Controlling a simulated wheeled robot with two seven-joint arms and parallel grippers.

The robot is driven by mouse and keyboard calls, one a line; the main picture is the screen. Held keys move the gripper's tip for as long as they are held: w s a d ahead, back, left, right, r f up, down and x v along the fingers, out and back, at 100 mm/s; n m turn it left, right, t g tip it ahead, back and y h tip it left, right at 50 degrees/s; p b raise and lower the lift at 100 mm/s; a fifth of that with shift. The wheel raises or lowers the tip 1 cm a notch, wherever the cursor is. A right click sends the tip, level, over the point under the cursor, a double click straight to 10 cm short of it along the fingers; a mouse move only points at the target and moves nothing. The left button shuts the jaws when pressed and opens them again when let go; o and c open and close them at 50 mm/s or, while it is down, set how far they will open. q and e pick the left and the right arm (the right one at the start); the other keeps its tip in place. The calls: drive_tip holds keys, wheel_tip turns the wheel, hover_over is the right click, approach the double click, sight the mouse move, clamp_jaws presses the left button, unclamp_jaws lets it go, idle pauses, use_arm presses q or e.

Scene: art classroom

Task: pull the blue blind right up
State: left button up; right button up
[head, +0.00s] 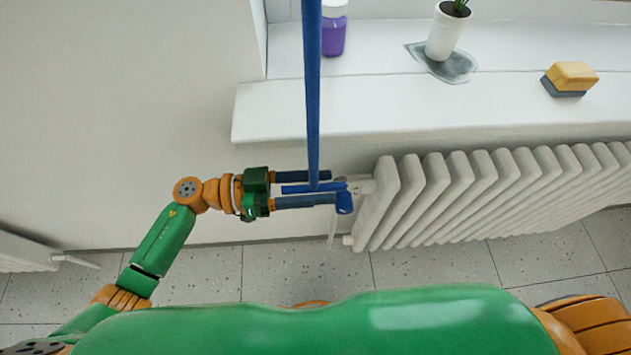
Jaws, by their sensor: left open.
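A long narrow blue strip (312,90) hangs from the top edge of the head view, in front of the white window sill. I cannot tell whether it is the blind's edge or its pull strap. It ends low in a short blue bar (298,189) with a blue end piece (344,202) at its right. My left gripper (318,188) comes in from the left, its two dark blue fingers open, one above and one below the bar in the picture. Contact is not clear. The upper part of the blind is out of view. My right gripper is not in view.
A white radiator (480,195) stands right of the gripper, close to the fingertips. On the sill (360,112) are a purple jar (333,36), a white plant pot (446,34) on a grey cloth-like patch, and a yellow-and-grey sponge (571,77). Left of the gripper is bare wall.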

use_arm(q)
clamp_jaws()
idle(1.4)
